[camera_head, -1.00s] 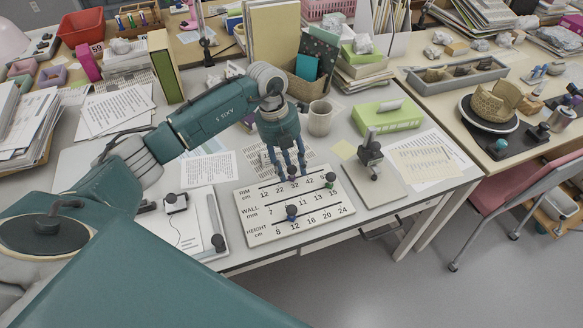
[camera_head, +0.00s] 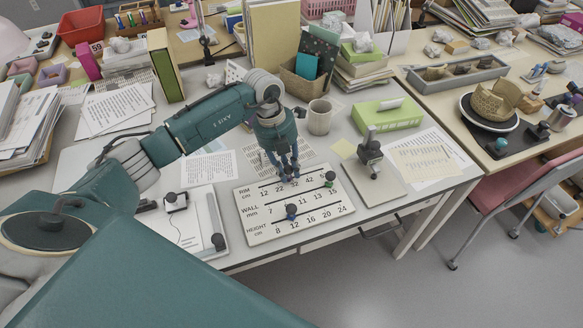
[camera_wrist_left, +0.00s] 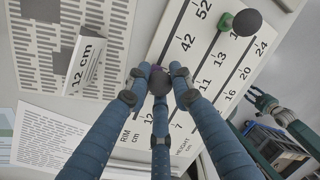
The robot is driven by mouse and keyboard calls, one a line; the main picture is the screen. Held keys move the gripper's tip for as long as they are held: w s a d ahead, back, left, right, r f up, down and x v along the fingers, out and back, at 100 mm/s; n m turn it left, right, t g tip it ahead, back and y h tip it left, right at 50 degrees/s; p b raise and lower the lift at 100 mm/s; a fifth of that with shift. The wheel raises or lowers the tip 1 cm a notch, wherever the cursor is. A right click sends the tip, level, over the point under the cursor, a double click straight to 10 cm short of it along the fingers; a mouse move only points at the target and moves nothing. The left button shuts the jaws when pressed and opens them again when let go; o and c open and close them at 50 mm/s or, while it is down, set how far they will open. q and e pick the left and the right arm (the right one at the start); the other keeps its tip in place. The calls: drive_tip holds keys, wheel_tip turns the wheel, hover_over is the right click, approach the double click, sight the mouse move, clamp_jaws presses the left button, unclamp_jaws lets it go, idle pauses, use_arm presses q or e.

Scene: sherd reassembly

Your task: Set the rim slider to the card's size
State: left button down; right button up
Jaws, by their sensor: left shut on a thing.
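The slider board (camera_head: 262,235) lies on the desk, with RIM, WALL and HEIGHT rows. My left gripper (camera_head: 288,178) is over its rim row, and its fingers (camera_wrist_left: 160,88) are shut around the rim slider's dark round knob (camera_wrist_left: 160,80). The knob is below the 42 mark; the fingers hide the numbers beside it, so its exact mark is unclear. The card (camera_wrist_left: 85,65) reads "12 cm" and stands beside the board in the left wrist view. The green wall slider (camera_head: 329,179) and blue height slider (camera_head: 291,211) are on their rows. Teal parts (camera_wrist_left: 270,108), probably my right gripper, show beyond the board.
A stand with a dark knob (camera_head: 371,160) is right of the board. A mug (camera_head: 320,117) and green box (camera_head: 387,115) are behind. Printed sheets (camera_wrist_left: 40,145) lie around the card.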

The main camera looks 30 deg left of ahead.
use_arm(q)
drive_tip(key=s+a, duration=0.2)
drive_tip(key=s, duration=0.1)
drive_tip(key=s+a, duration=0.3)
drive_tip(key=shift+s+a, duration=0.25)
drive_tip(key=shift+w+d, duration=0.1)
drive_tip(key=c, duration=1.9)
unclamp_jaws()
drive_tip(key=o, duration=0.4)
drive_tip(key=shift+s, duration=0.25)
drive_tip(key=shift+c, duration=0.2)
drive_tip(key=shift+w+r, duration=0.15)
drive_tip(key=shift+r, duration=0.05)
wheel_tip(320, 180, up, 12)
drive_tip(key=a, duration=0.2)
drive_tip(key=shift+s+a+f, duration=0.25)
drive_tip(key=shift+s, duration=0.2)
